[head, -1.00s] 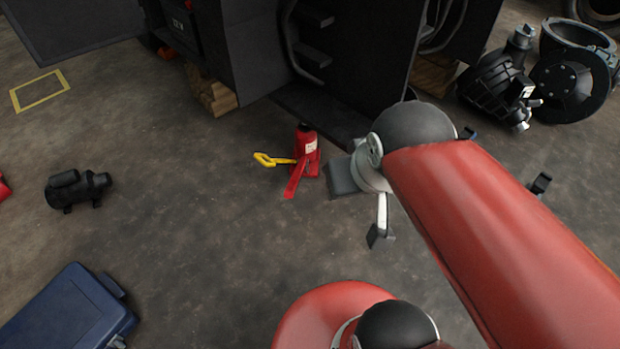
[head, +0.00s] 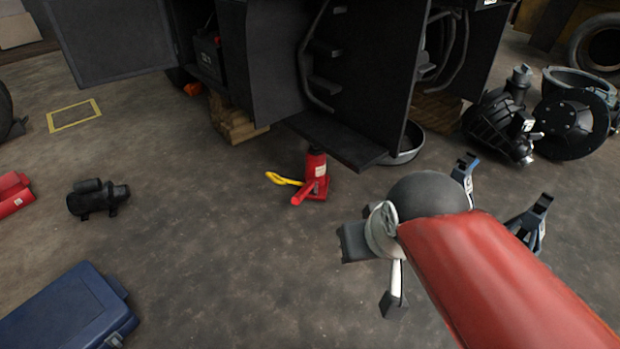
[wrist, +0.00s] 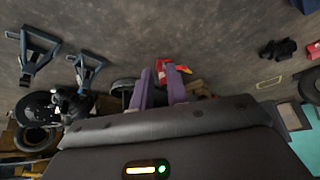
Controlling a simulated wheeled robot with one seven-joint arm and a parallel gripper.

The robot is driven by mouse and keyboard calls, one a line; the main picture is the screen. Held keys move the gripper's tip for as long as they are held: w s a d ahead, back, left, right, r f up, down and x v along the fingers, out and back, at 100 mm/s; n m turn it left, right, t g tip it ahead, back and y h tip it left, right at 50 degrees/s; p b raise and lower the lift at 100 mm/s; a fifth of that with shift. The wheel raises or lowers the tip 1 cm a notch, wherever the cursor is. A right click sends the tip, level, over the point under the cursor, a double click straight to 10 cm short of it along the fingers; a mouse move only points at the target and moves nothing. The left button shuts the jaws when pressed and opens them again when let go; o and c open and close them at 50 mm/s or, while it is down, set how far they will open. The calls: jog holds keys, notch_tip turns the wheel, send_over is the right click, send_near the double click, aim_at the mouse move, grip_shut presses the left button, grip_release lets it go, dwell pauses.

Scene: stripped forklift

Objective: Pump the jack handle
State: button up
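The red bottle jack (head: 316,170) stands upright on the floor in front of the forklift. Its short red handle (head: 302,195) points down and left from its base. A yellow bar (head: 284,179) sticks out to its left. In the wrist view the jack (wrist: 161,66) shows small beyond the fingertips, partly hidden by them, with yellow (wrist: 183,69) beside it. My gripper (wrist: 157,84) is open, its two purple-looking fingers apart with nothing between them. In the head view the gripper's dark ends (head: 370,273) are right of and nearer than the jack, clear of it.
The forklift's dark body (head: 270,70) rests on wooden blocks (head: 236,122) behind the jack. Blue stands (head: 535,222) and black machine parts (head: 500,122) are at right. A black motor (head: 97,199) and blue case (head: 70,310) are at left. Floor left of the gripper is clear.

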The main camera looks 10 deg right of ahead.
jog(key=shift+m+g, duration=0.4)
jog(key=shift+m, duration=0.1)
jog(key=w+r, duration=0.1)
jog(key=w, duration=0.2)
jog(key=w+r+p, duration=0.1)
jog(key=w, duration=0.2)
jog(key=w+r+p, duration=0.1)
jog(key=w+r, duration=0.1)
jog(key=w, duration=0.1)
jog(key=shift+a+r, duration=0.1)
jog(key=shift+a, duration=0.1)
grip_shut()
jog(key=m+g+p, duration=0.3)
jog(key=p, duration=0.4)
send_over(299, 194)
notch_tip(299, 194, down, 13)
jog(key=shift+h, duration=0.4)
jog(key=f, duration=0.3)
jog(key=w+f+b, duration=0.1)
jog(key=f, duration=0.6)
jog(key=shift+w+d+b, duration=0.3)
jog(key=shift+d, duration=0.05)
jog(key=f, duration=0.1)
jog(key=s+f, duration=0.1)
jog(key=shift+s+a+f, duration=0.3)
jog(key=shift+a+f, duration=0.05)
jog(key=shift+s+f, duration=0.2)
jog(key=shift+f, duration=0.05)
